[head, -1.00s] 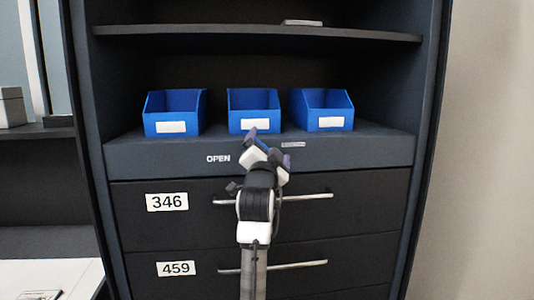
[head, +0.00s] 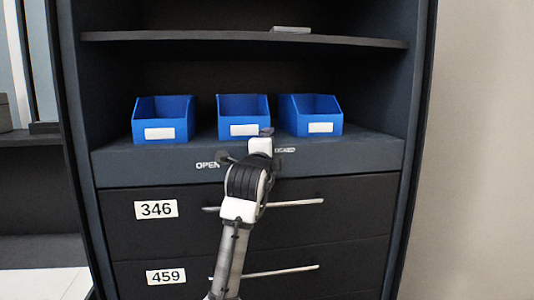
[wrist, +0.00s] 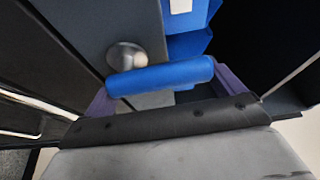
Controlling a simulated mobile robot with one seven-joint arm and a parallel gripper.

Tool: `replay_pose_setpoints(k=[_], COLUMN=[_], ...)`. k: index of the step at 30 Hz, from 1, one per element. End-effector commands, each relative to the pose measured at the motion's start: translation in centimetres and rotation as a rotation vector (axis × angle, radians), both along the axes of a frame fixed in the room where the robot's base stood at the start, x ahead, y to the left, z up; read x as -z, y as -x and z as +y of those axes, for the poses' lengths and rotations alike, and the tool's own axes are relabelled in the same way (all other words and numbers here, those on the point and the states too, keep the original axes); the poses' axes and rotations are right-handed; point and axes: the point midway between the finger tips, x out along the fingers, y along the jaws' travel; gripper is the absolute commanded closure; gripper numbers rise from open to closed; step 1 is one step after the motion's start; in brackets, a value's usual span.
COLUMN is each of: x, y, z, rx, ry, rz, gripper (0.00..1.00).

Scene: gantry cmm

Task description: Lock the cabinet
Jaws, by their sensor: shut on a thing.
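The cabinet (head: 352,154) stands ahead with a ledge strip below its open shelf. The strip carries an OPEN label (head: 207,165) on the left and a second label (head: 285,150) on the right, partly hidden by my arm. In the wrist view a blue handle bar (wrist: 165,76) sits on a round silver hub (wrist: 125,56) on the strip. My gripper (wrist: 163,84) is shut on this handle, with its purple fingers at either side of the bar. In the head view my gripper (head: 262,138) is at the strip between the labels, and my wrist hides the handle.
Three blue bins (head: 163,120) (head: 243,117) (head: 310,116) stand on the ledge just behind my gripper. Below are drawers labelled 346 (head: 156,209) and 459 (head: 166,276), with protruding bar handles (head: 300,202) (head: 290,271). A pale wall (head: 480,150) is at the right.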

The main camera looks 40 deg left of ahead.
Motion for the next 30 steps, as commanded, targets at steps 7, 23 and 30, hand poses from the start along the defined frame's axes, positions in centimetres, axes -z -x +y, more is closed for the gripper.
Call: replay_pose_setpoints(k=[7,23,30], x=[0.19,0.20,0.19], y=[-0.11,-0.16,0.10], z=[-0.04,-0.09,-0.21], rx=[-0.002,-0.002,-0.001], ry=[-0.034,-0.040,-0.039], rz=[0.043,0.050,0.047], gripper=[0.47,0.00,0.00])
